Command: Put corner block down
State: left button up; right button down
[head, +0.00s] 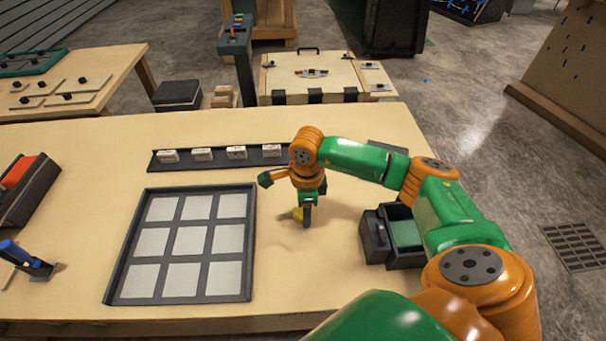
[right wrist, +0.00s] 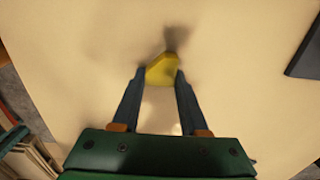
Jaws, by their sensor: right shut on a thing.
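A yellow corner block (right wrist: 162,70) is between the fingertips of my right gripper (right wrist: 161,76), which is shut on it in the right wrist view. In the head view the right gripper (head: 306,217) points down at the bare table to the right of the grid tray, and a small part of the yellow block (head: 298,213) shows beside its finger. The block is at or just above the table top; I cannot tell if it touches. My left gripper is not in view.
A dark tray (head: 250,240) with several pale square panels lies left of the right gripper. A dark rack (head: 155,165) with white blocks stands behind. A dark bin (head: 405,262) with a green inside is to the right. The table (head: 310,270) in front of the gripper is clear.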

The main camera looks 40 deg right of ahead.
jog(key=shift+r+b, duration=0.35)
jog(key=r, duration=0.1)
jog(key=r+b, duration=0.1)
jog(key=r, duration=0.1)
jog(key=shift+s+a+r, duration=0.15)
jog(key=shift+s+a, duration=0.1)
jog(key=shift+s, duration=0.1)
jog(key=s+a+r+b, duration=0.1)
jog(key=s+a+r, duration=0.6)
jog(key=s+r, duration=0.3)
jog(key=w+n, duration=0.1)
jog(key=n, duration=0.7)
jog(key=w+f+n, duration=0.1)
jog(key=w+n, duration=0.1)
jog(key=n, duration=0.6)
jog(key=w+a+f+n, duration=0.1)
jog(key=n, duration=0.7)
jog(key=shift+w+f, duration=0.2)
